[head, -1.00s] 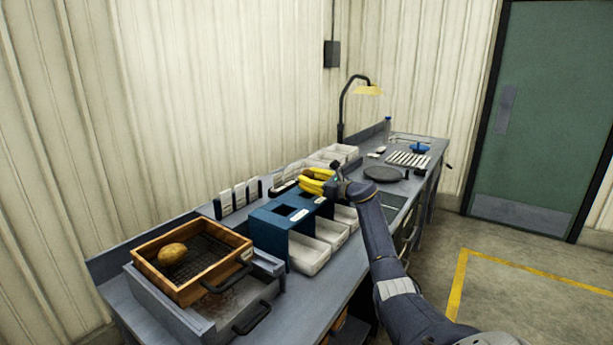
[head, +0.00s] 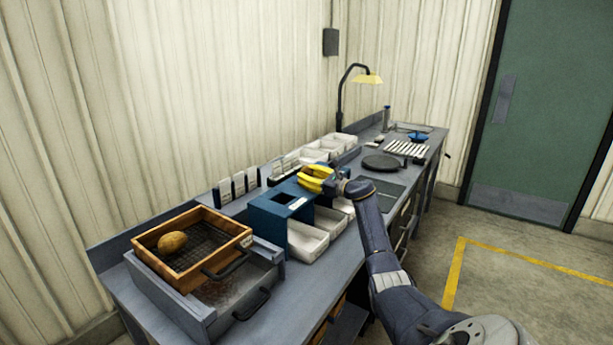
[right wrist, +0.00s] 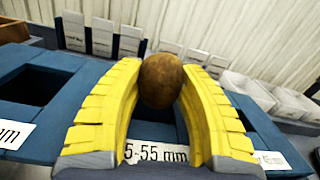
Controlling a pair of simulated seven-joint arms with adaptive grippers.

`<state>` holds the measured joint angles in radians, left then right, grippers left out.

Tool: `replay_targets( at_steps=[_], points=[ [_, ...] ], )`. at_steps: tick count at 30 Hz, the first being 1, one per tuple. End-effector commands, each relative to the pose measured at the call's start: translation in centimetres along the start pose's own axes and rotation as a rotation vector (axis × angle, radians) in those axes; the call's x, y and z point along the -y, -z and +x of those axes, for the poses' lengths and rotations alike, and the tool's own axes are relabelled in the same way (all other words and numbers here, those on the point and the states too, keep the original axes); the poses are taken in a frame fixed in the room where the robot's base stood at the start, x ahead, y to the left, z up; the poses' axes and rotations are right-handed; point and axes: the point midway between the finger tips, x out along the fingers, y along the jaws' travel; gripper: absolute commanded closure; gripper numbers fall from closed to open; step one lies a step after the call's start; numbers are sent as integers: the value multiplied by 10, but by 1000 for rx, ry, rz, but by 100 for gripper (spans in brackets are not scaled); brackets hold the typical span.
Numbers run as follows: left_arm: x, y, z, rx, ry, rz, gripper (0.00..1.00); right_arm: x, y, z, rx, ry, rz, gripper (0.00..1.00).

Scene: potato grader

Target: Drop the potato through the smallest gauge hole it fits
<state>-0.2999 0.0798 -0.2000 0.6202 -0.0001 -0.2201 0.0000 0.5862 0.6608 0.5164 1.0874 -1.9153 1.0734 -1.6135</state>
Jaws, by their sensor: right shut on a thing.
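A brown potato (right wrist: 160,80) is between the yellow fingers of my right gripper (right wrist: 160,66) in the right wrist view. In the head view my right gripper (head: 316,178) is at the far end of the blue gauge box (head: 268,214), and the potato there is mostly hidden. The potato is over a hole whose label (right wrist: 157,155) partly reads "5-55 mm". Its height above the hole is hard to tell. Another square gauge hole (right wrist: 34,86) is open and empty to the left. My left gripper is not in view.
A wooden-framed mesh tray (head: 219,219) holding another potato (head: 172,242) stands at the near end of the bench. White bins (head: 308,240) sit under and beyond the gauge. Upright label cards (head: 238,185) stand behind it. A dark round plate (head: 380,162) lies farther along.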

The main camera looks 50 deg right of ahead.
Motion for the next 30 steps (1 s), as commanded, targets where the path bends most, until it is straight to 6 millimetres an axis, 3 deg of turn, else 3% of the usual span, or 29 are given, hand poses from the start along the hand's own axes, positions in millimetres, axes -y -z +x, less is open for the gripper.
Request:
replay_targets(
  at_steps=[1, 8, 9, 15, 30],
  points=[
    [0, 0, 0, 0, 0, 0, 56, -7, 20, 1, -29, -8, 5, 94],
    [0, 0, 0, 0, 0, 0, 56, -9, 21, 2, -31, -10, 4, 94],
    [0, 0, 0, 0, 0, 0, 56, -9, 21, 2, -31, -10, 4, 61],
    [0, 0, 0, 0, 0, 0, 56, -9, 21, 2, -31, -10, 3, 38],
    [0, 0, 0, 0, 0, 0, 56, -10, 22, 2, -32, -11, 3, 37]
  ],
)
